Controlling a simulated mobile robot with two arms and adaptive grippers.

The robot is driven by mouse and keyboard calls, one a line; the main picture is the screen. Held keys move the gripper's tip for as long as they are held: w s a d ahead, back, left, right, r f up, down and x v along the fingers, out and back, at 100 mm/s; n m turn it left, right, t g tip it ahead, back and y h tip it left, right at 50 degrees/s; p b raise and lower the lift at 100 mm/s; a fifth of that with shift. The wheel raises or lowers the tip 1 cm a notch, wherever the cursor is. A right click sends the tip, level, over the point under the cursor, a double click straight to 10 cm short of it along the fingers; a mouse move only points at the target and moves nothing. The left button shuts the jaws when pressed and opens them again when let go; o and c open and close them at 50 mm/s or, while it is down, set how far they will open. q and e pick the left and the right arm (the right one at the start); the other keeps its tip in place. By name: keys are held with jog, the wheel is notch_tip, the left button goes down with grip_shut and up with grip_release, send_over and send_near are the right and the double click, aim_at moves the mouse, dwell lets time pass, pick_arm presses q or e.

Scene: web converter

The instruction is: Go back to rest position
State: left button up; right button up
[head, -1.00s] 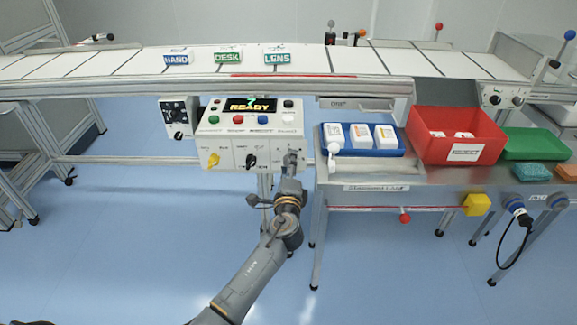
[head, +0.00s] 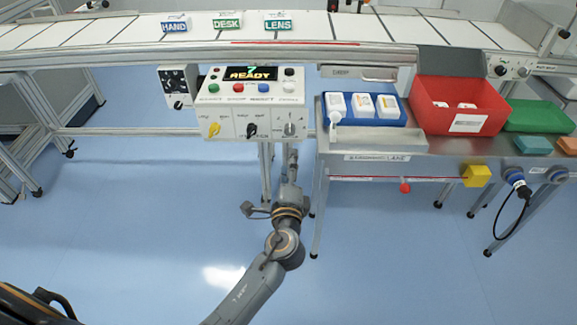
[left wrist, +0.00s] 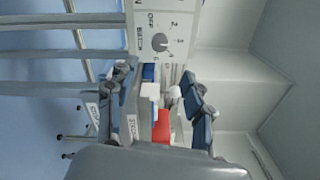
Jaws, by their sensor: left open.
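The control panel (head: 251,101) hangs below the conveyor, its display lit with READY. It has several coloured buttons, a yellow knob (head: 213,130), a black knob (head: 251,130) and a grey knob (head: 290,129). My left gripper (head: 291,158) is just below the panel's right end, small and foreshortened in the head view. In the left wrist view its two fingers (left wrist: 157,78) stand apart with nothing held between them. A dial marked OFF and numbers (left wrist: 160,42) shows ahead of them. My right gripper is not in view.
A steel bench to the right carries a blue tray (head: 367,123) with white bottles, a red bin (head: 452,122) and a green tray (head: 543,117). The conveyor (head: 130,32) crosses behind with HAND, DESK and LENS cards. The blue floor (head: 120,215) at left is clear.

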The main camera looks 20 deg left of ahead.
pick_arm(q)
jog(key=shift+s, duration=0.15)
dwell(0.3)
